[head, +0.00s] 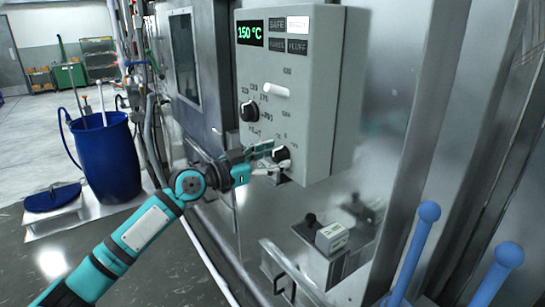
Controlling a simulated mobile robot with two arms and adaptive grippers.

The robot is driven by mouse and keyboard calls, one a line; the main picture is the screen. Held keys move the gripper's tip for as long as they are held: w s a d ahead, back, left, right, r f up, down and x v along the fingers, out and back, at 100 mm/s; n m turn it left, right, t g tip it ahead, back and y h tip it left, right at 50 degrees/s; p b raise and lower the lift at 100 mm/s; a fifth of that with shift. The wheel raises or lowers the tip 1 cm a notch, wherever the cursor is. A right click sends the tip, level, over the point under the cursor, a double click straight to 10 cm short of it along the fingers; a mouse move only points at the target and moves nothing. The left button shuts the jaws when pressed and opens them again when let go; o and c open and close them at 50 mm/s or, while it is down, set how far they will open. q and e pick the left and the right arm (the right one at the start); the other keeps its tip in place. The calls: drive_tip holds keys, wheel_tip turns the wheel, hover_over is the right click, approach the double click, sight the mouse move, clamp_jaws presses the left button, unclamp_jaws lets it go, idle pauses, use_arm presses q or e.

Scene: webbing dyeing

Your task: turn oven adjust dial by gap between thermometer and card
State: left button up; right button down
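A grey control box (325,100) on the oven front carries a display (250,33) reading 150 °C in green. Its upper black-and-white dial (249,111) stands free. Its lower dial (281,153) is at my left gripper (276,157), whose fingertips reach above and below it. I cannot tell whether they grip it. Small scale marks around the dials are too blurred to read. I cannot make out a separate thermometer or card. My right gripper is out of view.
Status labels (298,24) sit beside the display, the top right one lit white. A small white labelled block (332,236) is on a lower panel. Blue ball-topped rods (415,245) rise at the right. A blue barrel (105,155) stands at the left. Floor is open beyond it.

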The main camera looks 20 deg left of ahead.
use_arm(q)
drive_tip(key=c, duration=1)
drive_tip(key=shift+c, duration=0.2)
drive_tip(key=shift+n, duration=1)
drive_tip(key=shift+n+b, duration=0.3)
drive_tip(key=shift+n, duration=0.5)
drive_tip(key=shift+r+n+p, duration=0.1)
drive_tip(key=shift+n+p, duration=0.25)
drive_tip(key=shift+n, duration=1.75)
drive_tip(key=o, duration=1.1)
